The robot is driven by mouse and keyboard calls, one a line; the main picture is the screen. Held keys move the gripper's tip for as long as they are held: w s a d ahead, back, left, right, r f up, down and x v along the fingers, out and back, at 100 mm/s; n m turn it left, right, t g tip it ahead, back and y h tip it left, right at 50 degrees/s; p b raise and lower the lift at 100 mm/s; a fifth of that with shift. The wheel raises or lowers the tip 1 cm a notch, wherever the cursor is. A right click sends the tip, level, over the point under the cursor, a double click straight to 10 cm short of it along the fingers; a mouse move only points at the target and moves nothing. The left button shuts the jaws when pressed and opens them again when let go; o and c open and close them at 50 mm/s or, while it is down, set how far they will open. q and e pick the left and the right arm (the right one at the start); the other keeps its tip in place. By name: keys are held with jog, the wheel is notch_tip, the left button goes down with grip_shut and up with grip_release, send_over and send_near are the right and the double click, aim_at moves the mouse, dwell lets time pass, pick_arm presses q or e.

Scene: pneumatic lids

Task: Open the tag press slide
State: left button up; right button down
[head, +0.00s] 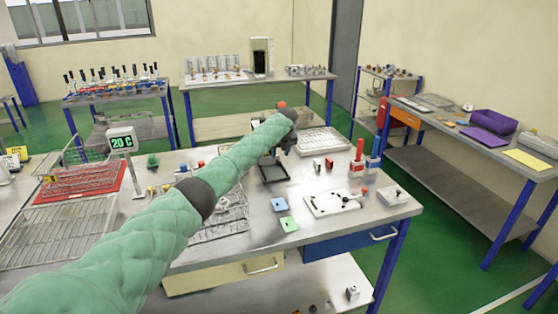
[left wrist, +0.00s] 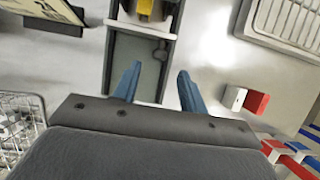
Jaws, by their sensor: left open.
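The tag press (head: 273,173) shows in the head view as a dark framed tray on the steel table, partly hidden behind my left arm. In the left wrist view it is a grey rectangular frame (left wrist: 111,62) around a darker flat bed, with a yellow part (left wrist: 145,9) at the top edge and a small dark round piece on the right of the bed. Contact cannot be told. My right gripper is not in view.
A wire basket (head: 222,212) stands left of the press, partly behind my arm. A ribbed tray (head: 325,141) lies behind on the right. Blue and green cards lie in front.

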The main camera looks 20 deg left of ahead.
aim_at(279, 162)
pick_arm(q)
jog(key=x, duration=0.3)
jog(key=shift+w+f+p, duration=0.1)
jog(key=shift+f+p, duration=0.25)
jog(key=shift+p, duration=0.05)
jog(key=shift+x, duration=1.05)
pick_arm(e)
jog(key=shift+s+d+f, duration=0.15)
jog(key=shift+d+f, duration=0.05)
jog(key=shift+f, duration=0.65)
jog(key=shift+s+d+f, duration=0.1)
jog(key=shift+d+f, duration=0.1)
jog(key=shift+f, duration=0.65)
pick_arm(q)
jog(key=shift+c, duration=0.4)
grip_shut()
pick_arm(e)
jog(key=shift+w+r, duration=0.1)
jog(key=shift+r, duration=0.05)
